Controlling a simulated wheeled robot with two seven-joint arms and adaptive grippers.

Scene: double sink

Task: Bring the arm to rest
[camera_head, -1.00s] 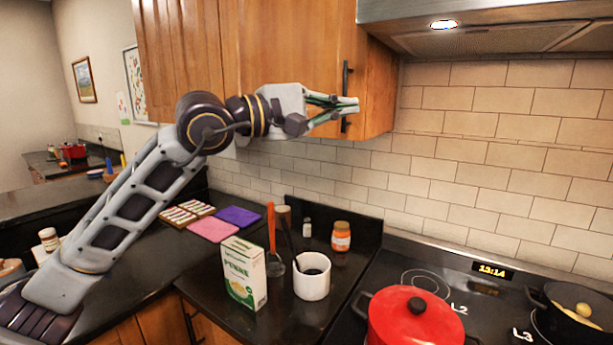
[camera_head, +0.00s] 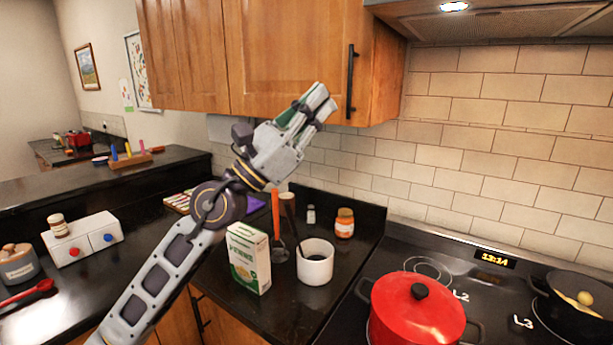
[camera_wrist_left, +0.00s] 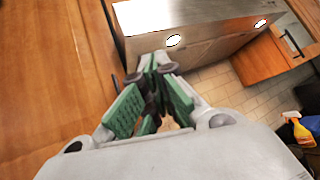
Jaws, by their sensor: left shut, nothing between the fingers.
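My left gripper (camera_head: 319,101) is raised in front of the wooden wall cabinet (camera_head: 280,60), left of the cabinet's dark handle. Its fingers point up and to the right, and it is shut and empty. In the left wrist view the green-padded fingers (camera_wrist_left: 150,85) come together with nothing held between them. The cabinet door is closed. My left arm rises from the bottom of the head view over the counter. My right gripper is not in view.
Below stand a penne box (camera_head: 249,258), a white mug (camera_head: 315,262) with utensils and an orange-lidded jar (camera_head: 344,223). A red pot (camera_head: 417,310) and a dark pan (camera_head: 575,300) are on the stove. A range hood (camera_head: 500,22) hangs at upper right.

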